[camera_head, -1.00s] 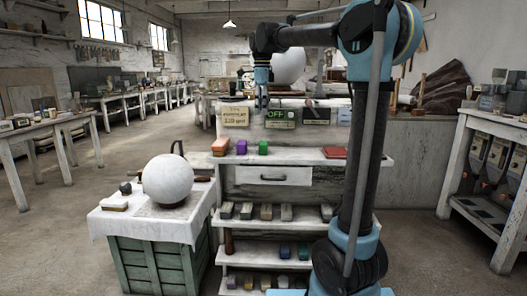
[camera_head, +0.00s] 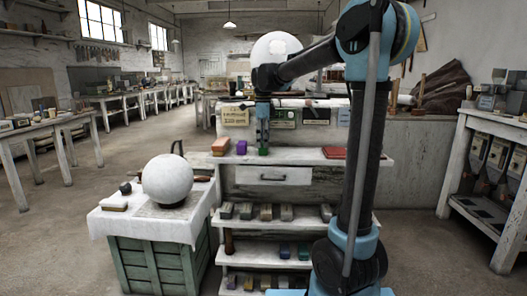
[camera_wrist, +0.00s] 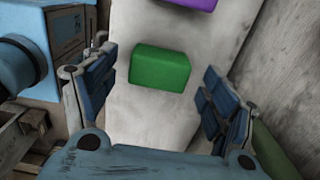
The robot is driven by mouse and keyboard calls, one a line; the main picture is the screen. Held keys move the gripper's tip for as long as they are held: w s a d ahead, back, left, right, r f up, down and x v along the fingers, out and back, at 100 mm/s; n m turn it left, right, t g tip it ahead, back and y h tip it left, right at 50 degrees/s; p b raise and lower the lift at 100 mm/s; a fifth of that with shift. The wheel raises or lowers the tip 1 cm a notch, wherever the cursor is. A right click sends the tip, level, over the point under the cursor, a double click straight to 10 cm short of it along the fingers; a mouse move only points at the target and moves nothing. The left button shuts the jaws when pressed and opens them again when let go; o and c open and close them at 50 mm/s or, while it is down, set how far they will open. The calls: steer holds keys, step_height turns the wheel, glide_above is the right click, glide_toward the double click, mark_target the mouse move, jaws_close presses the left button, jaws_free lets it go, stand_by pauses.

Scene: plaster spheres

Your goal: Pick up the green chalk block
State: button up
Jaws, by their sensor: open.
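The green chalk block (camera_wrist: 160,68) lies on the pale shelf top, between and a little beyond my open fingers in the wrist view. In the head view only a small part of the green block (camera_head: 263,151) shows beneath my gripper (camera_head: 263,138), which points down over it. In the wrist view my gripper (camera_wrist: 152,100) has its two blue-padded fingers spread wide on either side, with nothing between the pads. Whether the fingertips have reached the block's height is hard to tell.
A purple block (camera_head: 241,146) lies left of the green one, with an orange-brown block (camera_head: 220,146) further left. A red book-like item (camera_head: 334,152) lies to the right. Signs (camera_head: 284,118) stand behind. A white sphere (camera_head: 167,179) rests on the cloth-covered crate.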

steer(key=shift+f, duration=1.45)
steer(key=c, duration=1.3)
steer(key=shift+o, duration=0.2)
steer(key=shift+r, duration=0.1)
step_height(320, 180, up, 10)
steer(key=shift+f, duration=0.1)
